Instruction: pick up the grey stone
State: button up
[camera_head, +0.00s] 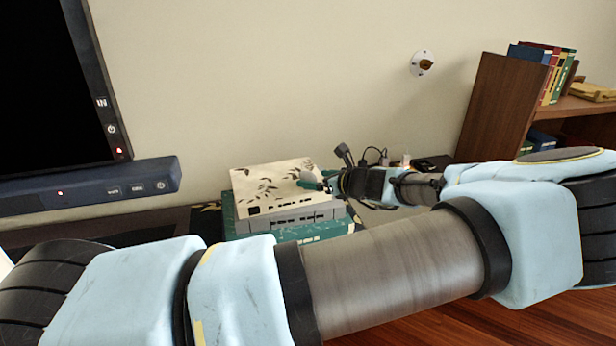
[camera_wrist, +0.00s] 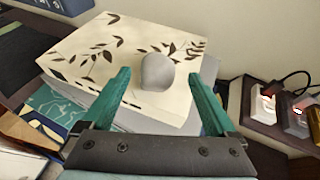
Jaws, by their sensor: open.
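The grey stone (camera_wrist: 157,72) is a smooth rounded lump resting on top of a cream box with a dark leaf pattern (camera_wrist: 85,58). In the wrist view it sits a little beyond my gripper (camera_wrist: 166,80), close to the line between its two green fingertips. The fingers are apart, with nothing held between them. In the head view my gripper (camera_head: 322,182) reaches over the right side of the cream box (camera_head: 262,185). The stone (camera_head: 307,176) shows there only as a small pale patch beside the fingers, partly hidden.
The cream box lies on a stack of grey and teal items (camera_head: 245,229). A dark monitor (camera_head: 50,85) and a soundbar (camera_head: 95,188) stand at the left. Plugs and cables (camera_head: 375,157) lie behind the arm. A wooden bookshelf (camera_head: 497,105) stands at the right.

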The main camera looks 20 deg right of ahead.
aim_at(313, 179)
jog(key=shift+p+x, duration=0.55)
jog(key=shift+x, duration=1.25)
jog(key=shift+a, duration=0.15)
grip_shut()
